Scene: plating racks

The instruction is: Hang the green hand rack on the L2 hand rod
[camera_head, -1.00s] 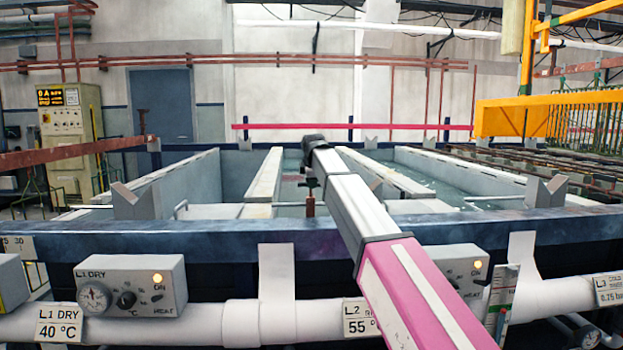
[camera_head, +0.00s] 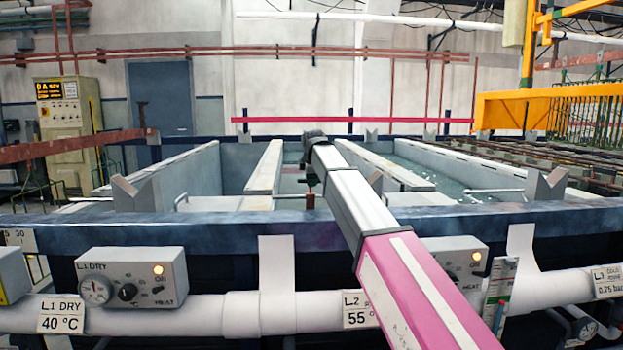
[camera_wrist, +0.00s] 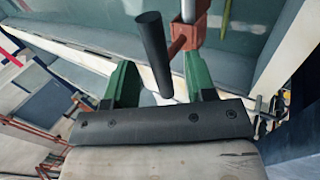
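My gripper (camera_wrist: 158,75) shows in the wrist view as two green fingers on a dark bar, standing apart. A black cylinder (camera_wrist: 153,45) lies tilted between them, with a visible gap on each side; I cannot tell whether it is the rack's handle. A red-brown clamp-like piece on a pale rod (camera_wrist: 187,35) is just beyond the right finger. In the head view, my arm ends in a black tip over the tanks, with a red-brown upright piece (camera_head: 310,185) just below it. The green hand rack and the L2 hand rod are not clearly identifiable.
A blue tank rim (camera_head: 220,230) crosses the front, with V-shaped blocks (camera_head: 546,186) on it. An L2 label (camera_head: 359,309) and L1 DRY control box (camera_head: 132,279) are below. An orange beam (camera_head: 560,103) with green frames is at right; a red-brown bar (camera_head: 75,143) is at left.

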